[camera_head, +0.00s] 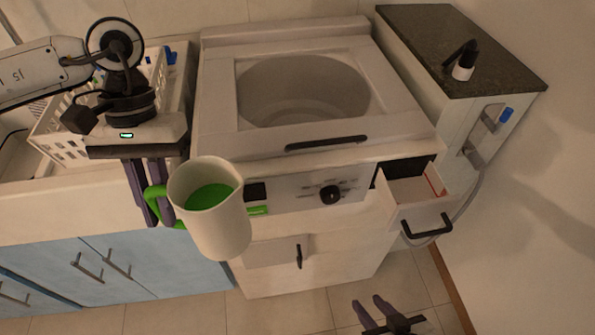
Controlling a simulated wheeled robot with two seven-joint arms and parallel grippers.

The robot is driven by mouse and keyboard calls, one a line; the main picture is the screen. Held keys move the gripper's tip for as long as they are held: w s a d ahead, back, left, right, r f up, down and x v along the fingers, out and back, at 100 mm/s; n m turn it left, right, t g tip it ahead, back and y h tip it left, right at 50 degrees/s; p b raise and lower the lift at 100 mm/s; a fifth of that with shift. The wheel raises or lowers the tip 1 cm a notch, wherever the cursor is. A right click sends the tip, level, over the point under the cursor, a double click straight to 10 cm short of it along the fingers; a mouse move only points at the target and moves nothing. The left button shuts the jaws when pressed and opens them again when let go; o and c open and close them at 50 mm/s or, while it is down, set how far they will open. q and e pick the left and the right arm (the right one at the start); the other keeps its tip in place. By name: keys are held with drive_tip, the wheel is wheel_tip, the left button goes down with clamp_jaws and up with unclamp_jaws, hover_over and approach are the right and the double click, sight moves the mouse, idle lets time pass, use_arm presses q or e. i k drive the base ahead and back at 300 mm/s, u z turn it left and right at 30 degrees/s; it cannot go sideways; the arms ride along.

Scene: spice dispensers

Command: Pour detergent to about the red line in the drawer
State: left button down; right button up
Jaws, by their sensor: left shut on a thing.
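A white jug (221,228) with a green handle (155,203) holds green detergent (209,196). It is upright or only slightly tilted, in front of the washing machine's left side. My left gripper (151,208) is shut on the handle, at the jug's left. The detergent drawer (408,213) is pulled out at the machine's front right, with a black handle. A red line (434,184) shows on its inner right side. The drawer's floor is partly hidden. My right gripper (372,306) is low at the bottom edge, its two fingers apart and empty.
The washing machine (215,95) has a window lid with a black handle and a front dial (330,195). A dark-topped cabinet (430,40) with a small bottle (464,68) stands at right. A white basket (62,140) sits on the left counter. The space between jug and drawer is clear.

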sight(408, 203)
drive_tip(key=u, duration=0.4)
drive_tip(key=k, duration=0.35)
drive_tip(key=z, duration=1.05)
drive_tip(key=i, duration=0.5)
drive_tip(key=u, duration=0.45)
drive_tip(key=k, duration=1.25)
drive_tip(key=z, duration=0.65)
